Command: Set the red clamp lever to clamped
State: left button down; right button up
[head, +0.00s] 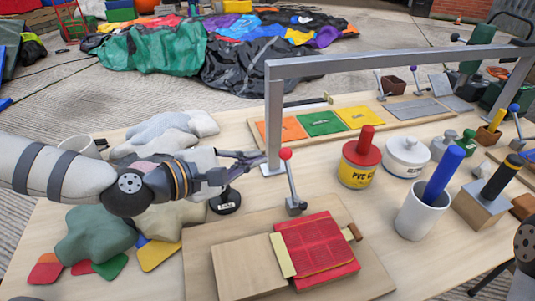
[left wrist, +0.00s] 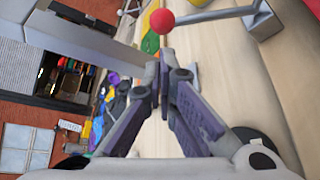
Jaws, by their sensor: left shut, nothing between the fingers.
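The red clamp lever (head: 291,180) has a red ball knob on a grey rod and stands nearly upright on a grey base, leaning slightly left. Its base sits at the back of a wooden board (head: 210,260), behind a red mesh pad. My left gripper (head: 262,158) comes in from the left and is shut and empty. Its tips are just left of the red knob, at about its height. In the left wrist view the red knob (left wrist: 162,20) shows just beyond the shut fingertips (left wrist: 166,58); I cannot tell if they touch. My right gripper is not in view.
A grey metal frame (head: 400,58) rises close behind the lever. A red-lidded yellow can (head: 358,172), a white pot (head: 407,157) and a white cup with a blue stick (head: 418,215) stand to the right. Sandbags (head: 165,130) lie behind my left arm. A black round base (head: 225,203) is below the gripper.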

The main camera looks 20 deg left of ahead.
pick_arm(q)
jog(key=x, duration=0.4)
jog(key=shift+w+d, duration=0.1)
jog(key=shift+w, duration=0.1)
jog(key=shift+r, duration=0.1)
